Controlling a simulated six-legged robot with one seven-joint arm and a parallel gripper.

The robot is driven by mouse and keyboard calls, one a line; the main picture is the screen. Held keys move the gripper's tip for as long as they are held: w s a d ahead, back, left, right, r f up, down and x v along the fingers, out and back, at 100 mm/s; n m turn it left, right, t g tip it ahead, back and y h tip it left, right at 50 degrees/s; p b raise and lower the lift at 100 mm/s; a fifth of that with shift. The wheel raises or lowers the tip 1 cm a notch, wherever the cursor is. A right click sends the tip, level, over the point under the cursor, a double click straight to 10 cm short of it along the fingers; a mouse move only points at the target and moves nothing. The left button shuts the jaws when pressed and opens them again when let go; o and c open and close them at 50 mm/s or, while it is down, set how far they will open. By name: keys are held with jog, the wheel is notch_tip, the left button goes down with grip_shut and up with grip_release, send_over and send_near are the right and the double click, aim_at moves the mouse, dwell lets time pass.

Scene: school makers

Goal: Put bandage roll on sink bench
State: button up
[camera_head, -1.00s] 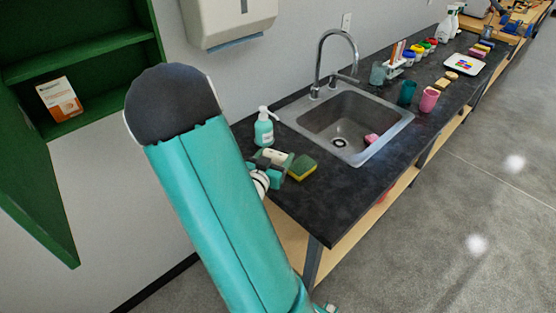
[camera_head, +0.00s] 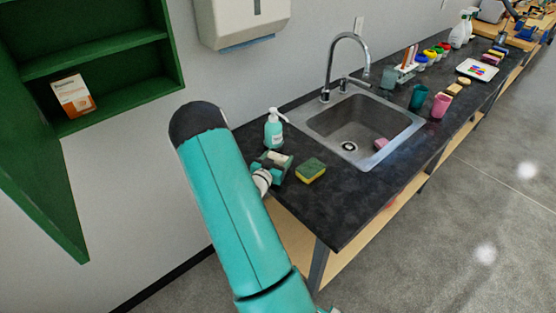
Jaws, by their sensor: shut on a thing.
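The sink bench (camera_head: 345,210) has a dark speckled top with a metal sink (camera_head: 318,118) set in it. My gripper (camera_head: 274,164) is over the near left end of the bench, partly hidden by my own arm. It is shut on a small pale thing, which I take to be the bandage roll (camera_head: 279,157); only a little of it shows between the teal fingers. It is at or just above the bench top, and I cannot tell whether it touches.
A soap bottle (camera_head: 274,130) stands just behind my gripper, and a yellow-green sponge (camera_head: 310,170) lies to its right. A pink block (camera_head: 381,144) is in the sink. Cups (camera_head: 440,105) stand farther along. The green cabinet (camera_head: 120,98) is open at left. The bench's near end is clear.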

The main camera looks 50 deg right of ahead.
jog(key=shift+f, duration=0.35)
jog(key=shift+f, duration=0.15)
jog(key=o, duration=0.9)
jog(key=shift+o, duration=0.2)
